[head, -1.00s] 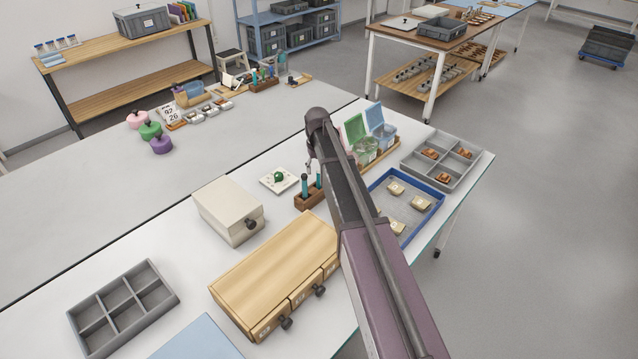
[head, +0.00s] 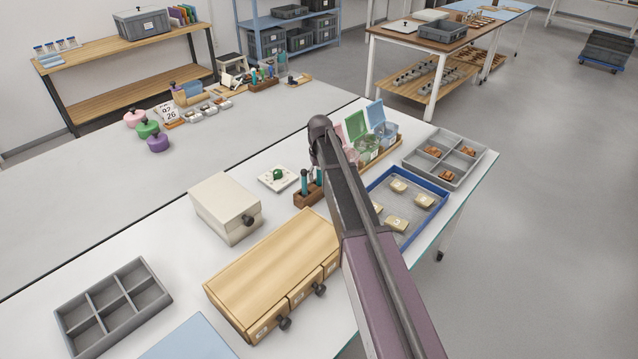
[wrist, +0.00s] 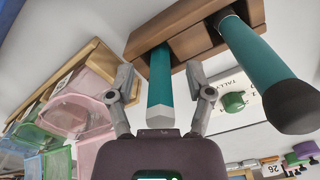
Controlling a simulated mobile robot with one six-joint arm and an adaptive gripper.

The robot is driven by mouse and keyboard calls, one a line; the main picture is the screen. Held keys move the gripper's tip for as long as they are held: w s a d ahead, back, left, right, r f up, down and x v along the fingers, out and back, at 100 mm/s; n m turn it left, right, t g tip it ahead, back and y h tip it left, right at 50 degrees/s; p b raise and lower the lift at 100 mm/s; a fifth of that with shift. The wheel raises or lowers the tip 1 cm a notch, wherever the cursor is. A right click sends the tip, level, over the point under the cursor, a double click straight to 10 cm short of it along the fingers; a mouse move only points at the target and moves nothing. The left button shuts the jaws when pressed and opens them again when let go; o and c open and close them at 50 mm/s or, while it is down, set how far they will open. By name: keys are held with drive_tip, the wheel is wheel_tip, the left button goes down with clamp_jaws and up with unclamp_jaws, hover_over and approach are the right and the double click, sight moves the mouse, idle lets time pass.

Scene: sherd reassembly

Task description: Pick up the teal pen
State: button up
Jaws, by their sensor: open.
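A brown wooden holder (head: 306,197) stands on the near table, left of my arm, with teal sticks upright in it. In the wrist view the holder (wrist: 195,40) crosses the top. One teal stick with a pale faceted end (wrist: 160,86) lies between the fingers of my gripper (wrist: 161,80). The fingers are open, one on each side of it, and it appears free of both. A second, thicker teal stick with a dark end (wrist: 262,65) stands to the right, outside the fingers. In the head view my arm hides most of the gripper.
Behind the holder is a white card with a green knob (head: 278,177). Lidded pink, green and blue bins (head: 368,148) and a blue-rimmed tray (head: 437,205) stand right of my arm. A wooden drawer box (head: 262,270) and a cream box (head: 222,200) are nearer, to the left.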

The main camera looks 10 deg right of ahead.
drive_tip(key=shift+f, duration=0.1)
idle(0.5)
clamp_jaws()
